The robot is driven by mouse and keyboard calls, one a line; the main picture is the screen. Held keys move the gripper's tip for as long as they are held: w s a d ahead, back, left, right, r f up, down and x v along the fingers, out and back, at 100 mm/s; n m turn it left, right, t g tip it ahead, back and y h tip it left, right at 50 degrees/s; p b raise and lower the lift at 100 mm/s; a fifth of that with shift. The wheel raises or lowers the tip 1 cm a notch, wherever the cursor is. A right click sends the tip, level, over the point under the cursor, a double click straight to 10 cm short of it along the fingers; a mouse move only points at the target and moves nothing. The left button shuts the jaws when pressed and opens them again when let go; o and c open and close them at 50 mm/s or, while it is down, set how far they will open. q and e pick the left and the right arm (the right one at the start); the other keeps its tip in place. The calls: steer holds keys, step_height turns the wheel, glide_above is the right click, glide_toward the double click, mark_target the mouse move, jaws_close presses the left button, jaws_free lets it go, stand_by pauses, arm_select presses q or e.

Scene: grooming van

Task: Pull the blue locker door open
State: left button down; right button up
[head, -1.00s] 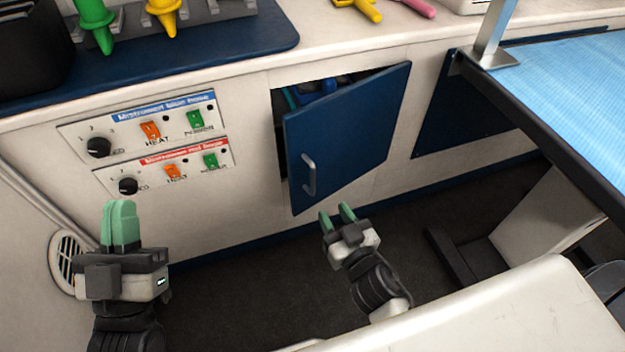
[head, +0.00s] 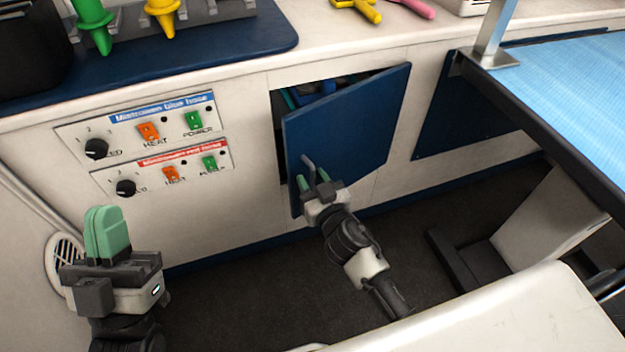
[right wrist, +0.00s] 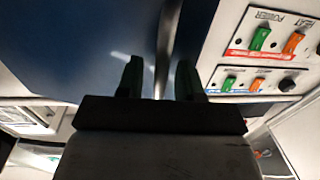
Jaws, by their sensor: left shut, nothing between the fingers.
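The blue locker door (head: 350,125) stands ajar in the head view, with a gap along its left and top edges. Its grey bar handle (head: 308,165) is near the door's left edge. My right gripper (head: 312,180) is at the handle with its two green fingers apart. In the right wrist view the handle (right wrist: 165,50) lies between the spread fingers (right wrist: 160,78), and the door (right wrist: 80,45) fills the upper left. The gripper hides the handle's lower part in the head view. My left gripper (head: 107,212) is shut and empty, left of the door.
Control panels (head: 150,125) with switches and knobs are on the cabinet front left of the door. A table with a light blue top (head: 575,85) stands at the right. Dark floor (head: 250,300) in front of the cabinet is partly clear.

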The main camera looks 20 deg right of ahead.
jaws_close()
